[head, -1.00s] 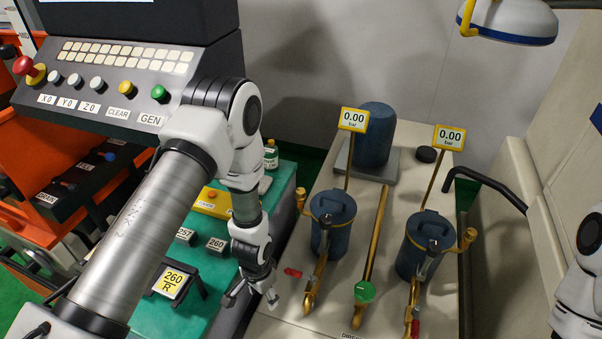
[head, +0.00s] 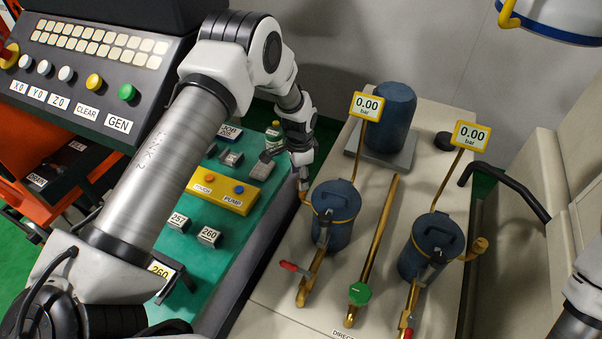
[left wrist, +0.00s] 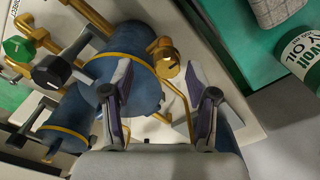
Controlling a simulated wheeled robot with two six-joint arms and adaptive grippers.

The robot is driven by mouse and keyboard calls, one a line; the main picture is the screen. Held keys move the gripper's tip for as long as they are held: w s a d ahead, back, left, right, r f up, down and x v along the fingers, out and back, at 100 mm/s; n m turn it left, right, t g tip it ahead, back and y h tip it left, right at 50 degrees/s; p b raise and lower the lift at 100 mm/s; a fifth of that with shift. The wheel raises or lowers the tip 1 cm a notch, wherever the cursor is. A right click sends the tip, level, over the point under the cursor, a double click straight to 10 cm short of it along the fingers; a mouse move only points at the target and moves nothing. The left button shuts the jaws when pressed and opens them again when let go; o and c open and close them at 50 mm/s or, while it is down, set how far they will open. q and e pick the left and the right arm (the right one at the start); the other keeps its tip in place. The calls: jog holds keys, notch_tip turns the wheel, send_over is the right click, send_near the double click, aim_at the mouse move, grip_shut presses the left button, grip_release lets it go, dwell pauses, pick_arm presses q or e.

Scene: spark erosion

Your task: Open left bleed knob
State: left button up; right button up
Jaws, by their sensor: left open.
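The left bleed knob is a brass knob (left wrist: 167,68) on the side of the left blue filter canister (head: 335,212). In the left wrist view it sits ahead of and between my open fingers, with nothing gripped. My left gripper (head: 303,186) hangs at the left side of that canister in the head view and mostly hides the knob there. In the left wrist view my left gripper (left wrist: 160,75) has its two fingers spread, one overlapping the canister in the picture. Whether a finger touches the knob I cannot tell. My right gripper is out of view.
The right canister (head: 428,250) carries a similar brass knob (head: 481,244). Both gauges (head: 367,106) read 0.00 bar. A red-handled lever (head: 293,266) and a green handle (head: 360,294) are in front. An oil bottle (left wrist: 303,62) stands nearby on the green bench.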

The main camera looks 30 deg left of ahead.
pick_arm(q)
jog(key=w+f, duration=0.1)
jog(key=f, duration=0.1)
jog(key=w+f, duration=0.1)
jog(key=shift+w+f, duration=0.15)
jog(key=shift+f, duration=0.2)
jog(key=shift+s+r, duration=0.15)
jog(key=shift+s, duration=0.05)
jog(key=shift+c, duration=0.7)
jog(key=shift+s+r, duration=0.25)
jog(key=shift+s, duration=0.1)
grip_shut()
jog(key=shift+w+f, duration=0.1)
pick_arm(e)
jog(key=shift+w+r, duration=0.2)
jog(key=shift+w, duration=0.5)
